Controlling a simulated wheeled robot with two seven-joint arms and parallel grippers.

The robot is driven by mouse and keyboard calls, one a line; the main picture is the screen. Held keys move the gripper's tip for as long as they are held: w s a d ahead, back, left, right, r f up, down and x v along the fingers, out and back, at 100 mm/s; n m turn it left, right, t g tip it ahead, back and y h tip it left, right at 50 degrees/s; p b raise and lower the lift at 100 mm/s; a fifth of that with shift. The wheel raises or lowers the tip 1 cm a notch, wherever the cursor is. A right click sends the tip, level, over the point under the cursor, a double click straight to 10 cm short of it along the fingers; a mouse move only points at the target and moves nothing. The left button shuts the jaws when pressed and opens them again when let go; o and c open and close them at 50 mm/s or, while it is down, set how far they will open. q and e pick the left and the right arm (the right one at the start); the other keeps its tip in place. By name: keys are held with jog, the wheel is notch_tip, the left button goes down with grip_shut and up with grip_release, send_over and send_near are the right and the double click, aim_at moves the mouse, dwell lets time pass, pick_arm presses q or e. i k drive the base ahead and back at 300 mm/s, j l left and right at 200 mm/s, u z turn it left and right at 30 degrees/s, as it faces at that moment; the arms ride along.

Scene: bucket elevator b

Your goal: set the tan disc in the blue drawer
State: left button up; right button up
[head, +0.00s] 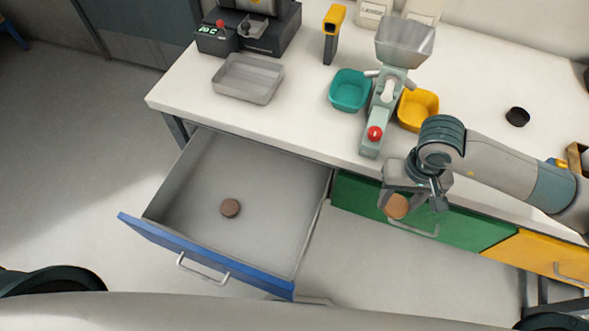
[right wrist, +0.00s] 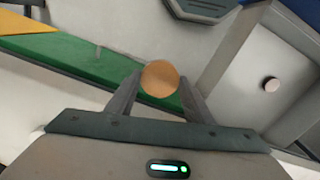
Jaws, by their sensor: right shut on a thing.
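The tan disc (head: 397,206) is between the fingers of my right gripper (head: 412,198), which is shut on it in front of the green drawer. In the right wrist view the tan disc (right wrist: 160,79) sits between the two fingertips. The blue drawer (head: 180,262) is pulled open at the left of the green drawer, and its grey floor shows. A brown disc (head: 230,208) lies inside the blue drawer; it also shows in the right wrist view (right wrist: 271,84). My right gripper is to the right of the open drawer. My left gripper is not in view.
The green drawer (head: 355,200) and yellow drawer (head: 545,254) are closed. On the white table (head: 300,110) stand a grey tray (head: 247,78), a teal bowl (head: 349,91), a yellow bowl (head: 418,109) and a device with a hopper (head: 404,42). Most of the blue drawer's floor is bare.

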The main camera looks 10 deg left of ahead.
aim_at(252, 193)
jog(key=i+j+z, duration=0.1)
jog(key=j+z, duration=0.15)
jog(key=j, duration=0.75)
jog(key=j+z, duration=0.25)
jog(key=j, duration=0.8)
jog(key=i, duration=0.05)
